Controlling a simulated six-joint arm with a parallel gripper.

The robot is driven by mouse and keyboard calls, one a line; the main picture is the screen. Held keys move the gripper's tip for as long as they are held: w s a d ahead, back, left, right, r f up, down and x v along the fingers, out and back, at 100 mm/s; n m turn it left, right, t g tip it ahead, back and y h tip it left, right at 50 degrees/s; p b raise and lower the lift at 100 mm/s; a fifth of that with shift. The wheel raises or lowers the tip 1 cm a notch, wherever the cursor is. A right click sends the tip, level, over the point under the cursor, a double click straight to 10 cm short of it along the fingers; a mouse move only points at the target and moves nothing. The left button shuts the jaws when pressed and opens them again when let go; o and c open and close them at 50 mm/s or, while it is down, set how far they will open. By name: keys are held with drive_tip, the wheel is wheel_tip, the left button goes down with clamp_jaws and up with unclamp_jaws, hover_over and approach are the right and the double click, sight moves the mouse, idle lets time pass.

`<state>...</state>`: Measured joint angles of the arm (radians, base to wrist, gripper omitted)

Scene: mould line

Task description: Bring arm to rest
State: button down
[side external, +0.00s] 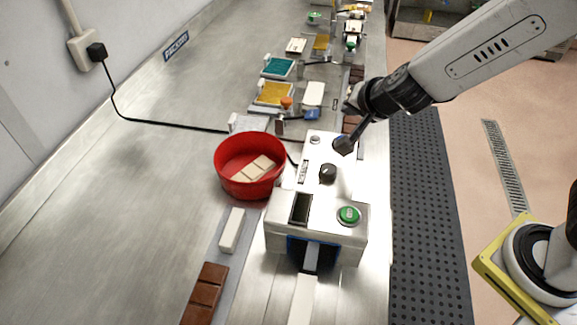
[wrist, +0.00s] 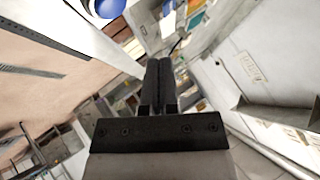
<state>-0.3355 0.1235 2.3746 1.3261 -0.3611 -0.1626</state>
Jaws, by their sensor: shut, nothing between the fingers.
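My gripper (side external: 344,144) hangs in the air above the far end of the white machine (side external: 282,228), at the right of the middle in the side view. In the wrist view my gripper (wrist: 159,68) shows its two dark fingers pressed together with nothing between them. My arm reaches in from the upper right of the side view. The fingers are clear of the red bowl and its contents.
A red bowl (side external: 232,182) holding pale bars (side external: 258,167) stands left of the machine. A white block (side external: 232,230) and a brown chocolate bar (side external: 205,292) lie in front. Trays, including a teal one (side external: 279,67), line the table behind. The table's left side is clear.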

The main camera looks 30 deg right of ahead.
drive_tip(key=shift+n, duration=0.3)
drive_tip(key=shift+s+d+n+y, duration=0.1)
drive_tip(key=shift+n+y, duration=0.2)
drive_tip(key=shift+s+d+f+n+g+y, duration=0.15)
drive_tip(key=shift+s+f+n+g+y, duration=0.15)
drive_tip(key=shift+n, duration=0.3)
drive_tip(key=shift+s+d+f+n+g+y, duration=0.1)
drive_tip(key=shift+s+f+n+y, duration=0.1)
drive_tip(key=shift+s+n+y, duration=0.3)
drive_tip(key=s+d+f+n+g, duration=0.4)
drive_tip(key=s+d+n, duration=0.3)
drive_tip(key=s, duration=0.3)
drive_tip(key=shift+s+f+g+h, duration=0.3)
drive_tip(key=shift+f+g+h, duration=0.1)
drive_tip(key=shift+g, duration=0.4)
